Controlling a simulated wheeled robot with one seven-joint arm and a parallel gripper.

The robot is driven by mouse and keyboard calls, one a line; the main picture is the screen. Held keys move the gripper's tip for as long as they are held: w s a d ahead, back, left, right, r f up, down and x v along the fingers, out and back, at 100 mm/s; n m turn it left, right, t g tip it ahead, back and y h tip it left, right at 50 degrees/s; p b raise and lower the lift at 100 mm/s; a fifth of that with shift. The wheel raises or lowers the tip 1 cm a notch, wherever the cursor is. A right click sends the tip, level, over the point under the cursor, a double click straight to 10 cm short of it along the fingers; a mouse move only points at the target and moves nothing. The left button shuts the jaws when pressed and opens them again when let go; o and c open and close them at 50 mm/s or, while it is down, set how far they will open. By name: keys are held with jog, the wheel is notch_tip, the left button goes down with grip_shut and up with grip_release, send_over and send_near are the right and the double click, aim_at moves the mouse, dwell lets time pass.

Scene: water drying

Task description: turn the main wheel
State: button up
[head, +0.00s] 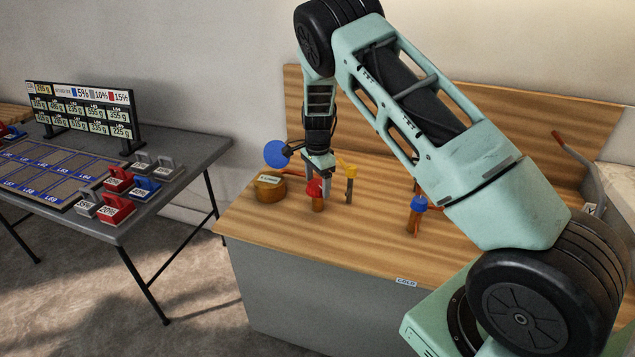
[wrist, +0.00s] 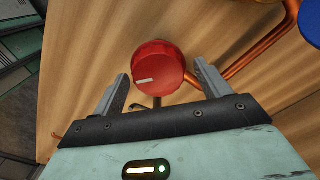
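A red round knob (head: 314,188) with a white mark stands on a copper pipe on the wooden worktop (head: 300,232). In the wrist view the red knob (wrist: 158,66) lies between and slightly beyond my fingers. My gripper (head: 319,172) points down over it; in the wrist view my gripper (wrist: 162,72) is open, with a gap on both sides of the knob. No label shows which one is the main wheel.
A copper pot (head: 269,187) with a label stands left of the red knob, near a blue disc (head: 277,154). A wooden backboard (head: 540,128) rises behind. A grey table (head: 190,152) with red, blue and grey weights is at the left. The worktop's front is clear.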

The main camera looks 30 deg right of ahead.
aim_at(318, 184)
dwell(0.3)
notch_tip(318, 184, up, 17)
jog(key=b, duration=0.2)
jog(key=shift+r+b, duration=0.15)
jog(key=shift+b, duration=0.2)
jog(key=shift+s, duration=0.1)
jog(key=s+a+r+n+y, duration=0.1)
jog(key=s+a+n, duration=0.55)
jog(key=a, duration=0.45)
jog(key=s+a+r+n+y, duration=0.1)
jog(key=s+a+n, duration=0.4)
jog(key=s+a, duration=0.45)
jog(key=s+a+f+n, duration=0.1)
jog(key=s+a+n, duration=0.3)
jog(key=s+n, duration=0.3)
jog(key=s+a+n+h, duration=0.1)
jog(key=s+a+n, duration=0.3)
jog(key=s, duration=1.2)
jog(key=n, duration=0.3)
jog(key=shift+s+f+n, duration=0.2)
jog(key=shift+f+n, duration=0.15)
jog(key=shift+f, duration=0.05)
